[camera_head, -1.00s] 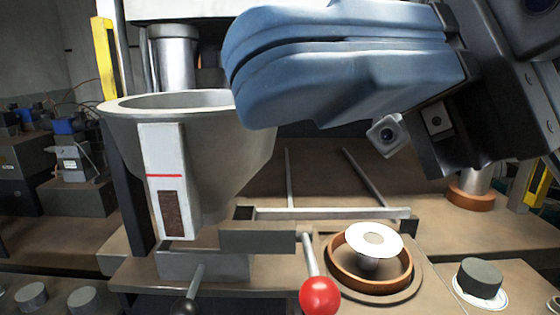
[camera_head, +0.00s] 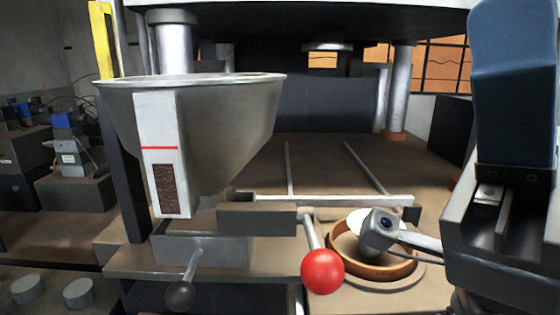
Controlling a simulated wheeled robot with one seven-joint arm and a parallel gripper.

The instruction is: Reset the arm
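My gripper (camera_head: 514,85) is at the right edge in the head view, blue and padded, pointing up from its dark body. Only one blue side shows, so its opening cannot be judged. No object shows in it. A small grey camera on my arm hangs in front of the round brown-rimmed fixture (camera_head: 402,268). It covers part of the white disc (camera_head: 358,217) there.
A grey hopper (camera_head: 235,120) with a white gauge strip (camera_head: 160,140) stands at left. A lever with a red ball knob (camera_head: 322,271) and one with a black knob (camera_head: 180,295) stick out in front. The press bed (camera_head: 310,165) behind is clear.

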